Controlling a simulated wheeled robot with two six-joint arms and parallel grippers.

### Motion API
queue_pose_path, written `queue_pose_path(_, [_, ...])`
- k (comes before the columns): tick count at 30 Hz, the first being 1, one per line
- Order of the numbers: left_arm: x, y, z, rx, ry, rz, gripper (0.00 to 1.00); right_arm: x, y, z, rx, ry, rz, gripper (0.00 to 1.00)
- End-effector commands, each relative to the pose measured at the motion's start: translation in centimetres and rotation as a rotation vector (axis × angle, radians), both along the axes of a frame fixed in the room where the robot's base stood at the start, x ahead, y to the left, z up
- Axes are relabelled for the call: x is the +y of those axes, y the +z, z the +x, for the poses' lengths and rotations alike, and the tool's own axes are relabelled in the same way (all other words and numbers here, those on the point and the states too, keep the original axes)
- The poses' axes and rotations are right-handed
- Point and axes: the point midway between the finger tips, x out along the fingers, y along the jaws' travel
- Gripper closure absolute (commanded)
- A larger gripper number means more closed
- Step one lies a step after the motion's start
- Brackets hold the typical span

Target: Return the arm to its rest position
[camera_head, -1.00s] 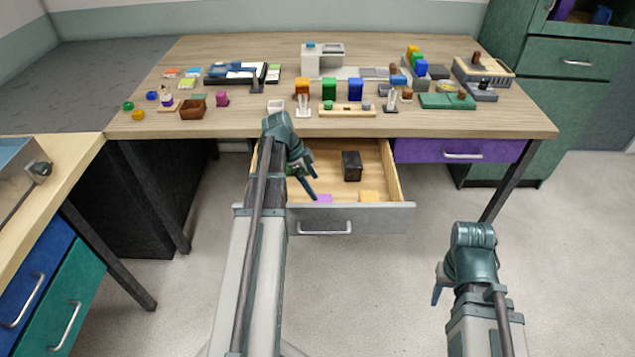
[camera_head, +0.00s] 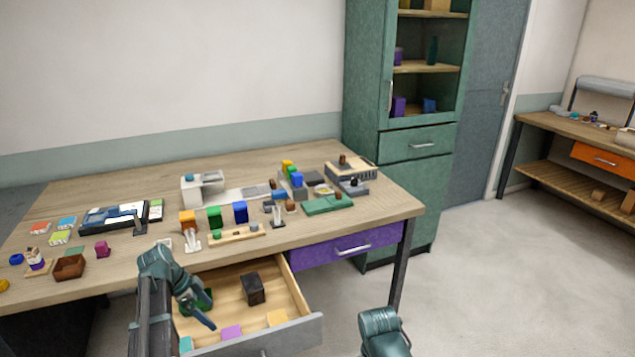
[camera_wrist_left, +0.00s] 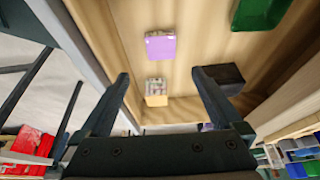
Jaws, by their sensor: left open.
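My left gripper (camera_head: 203,312) hangs over the open wooden drawer (camera_head: 295,293) of the desk, fingers pointing down toward its front. In the left wrist view my left gripper (camera_wrist_left: 161,76) has its two fingers wide apart with nothing held between them. A purple block (camera_wrist_left: 160,46) and a yellow-sided block (camera_wrist_left: 156,92) lie in the drawer beyond the fingers. A black box (camera_head: 253,288) stands farther back in it. A green item (camera_head: 197,301) is partly hidden by my left gripper. Only the upper wrist of my right arm shows at the bottom edge; its fingers are out of sight.
The desk (camera_head: 330,232) carries coloured blocks, a brown tray (camera_head: 69,267), a white machine (camera_head: 203,187) and a green board (camera_head: 327,204). A purple drawer (camera_head: 345,247) is shut. A green cabinet (camera_head: 415,172) stands behind. Open floor (camera_head: 490,280) lies to the right.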

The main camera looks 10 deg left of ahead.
Motion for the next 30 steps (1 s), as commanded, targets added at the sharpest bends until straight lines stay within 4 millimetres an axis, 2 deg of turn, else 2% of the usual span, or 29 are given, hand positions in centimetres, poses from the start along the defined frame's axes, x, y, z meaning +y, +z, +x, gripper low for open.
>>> queue_pose_path(5, [-5.9,0.6,-0.3,0.084,0.048,0.015,0.00,0.0,1.0,0.0,0.000,0.000,0.000,0.50])
queue_pose_path(11, [-14.9,1.5,-2.0,0.216,0.171,0.078,0.00,0.0,2.5,0.0,0.000,0.000,0.000,0.50])
queue_pose_path(15, [-20.8,2.1,-4.1,0.285,0.276,0.144,0.00,0.0,3.5,0.0,0.000,0.000,0.000,0.50])
queue_pose_path(21, [-27.9,3.4,-8.1,0.329,0.439,0.250,0.00,0.0,4.9,0.0,0.000,0.000,0.000,0.50])
queue_pose_path(25, [-31.2,4.1,-10.8,0.323,0.544,0.309,0.00,0.0,5.7,0.0,0.000,0.000,0.000,0.50])
queue_pose_path(30, [-33.6,4.7,-13.0,0.303,0.643,0.352,0.00,0.0,6.2,0.0,0.000,0.000,0.000,0.50])
